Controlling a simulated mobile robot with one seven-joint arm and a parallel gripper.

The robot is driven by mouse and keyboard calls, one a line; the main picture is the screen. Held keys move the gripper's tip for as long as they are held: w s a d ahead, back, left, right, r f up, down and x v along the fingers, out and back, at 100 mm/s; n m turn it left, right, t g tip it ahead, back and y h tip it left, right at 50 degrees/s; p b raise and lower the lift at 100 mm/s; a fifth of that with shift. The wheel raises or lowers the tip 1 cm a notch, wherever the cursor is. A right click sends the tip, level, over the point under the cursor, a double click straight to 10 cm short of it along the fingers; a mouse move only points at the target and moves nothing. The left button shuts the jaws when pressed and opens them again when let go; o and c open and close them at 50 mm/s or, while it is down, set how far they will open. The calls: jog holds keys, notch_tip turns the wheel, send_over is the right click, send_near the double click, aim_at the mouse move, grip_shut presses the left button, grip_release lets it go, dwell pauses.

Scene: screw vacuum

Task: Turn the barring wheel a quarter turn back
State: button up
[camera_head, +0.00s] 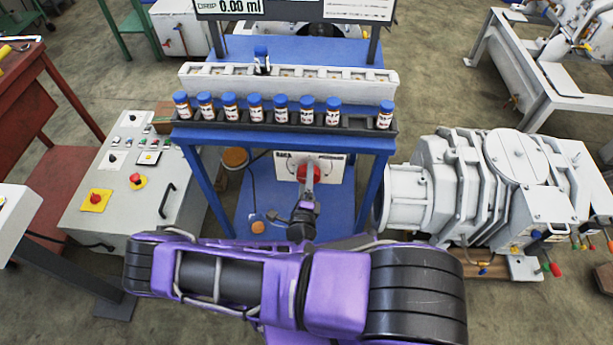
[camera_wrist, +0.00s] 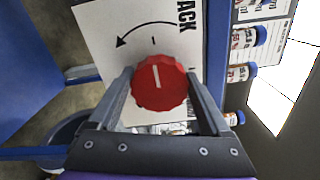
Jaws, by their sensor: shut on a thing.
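The barring wheel is a red, scalloped knob (camera_wrist: 160,83) on a white plate (camera_wrist: 97,40) with a curved black arrow and lettering ending in "ACK". A white pointer line on the knob stands nearly upright in the wrist view. My gripper (camera_wrist: 162,88) has one finger on each side of the knob and is shut on it. In the head view the knob (camera_head: 308,172) shows red behind my gripper (camera_head: 309,180), on the white plate under the blue stand. My gripper hides part of the knob there.
A row of blue-capped brown vials (camera_head: 281,109) stands on the blue stand (camera_head: 275,140) above the plate. A grey pump (camera_head: 480,185) is at right. A control box (camera_head: 130,180) with red buttons is at left. The stand's legs flank my gripper.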

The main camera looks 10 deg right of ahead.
jog(key=o, duration=1.2)
jog(key=shift+s, duration=0.15)
jog(key=v, duration=1.7)
jog(key=shift+s, duration=0.1)
jog(key=shift+r, duration=0.1)
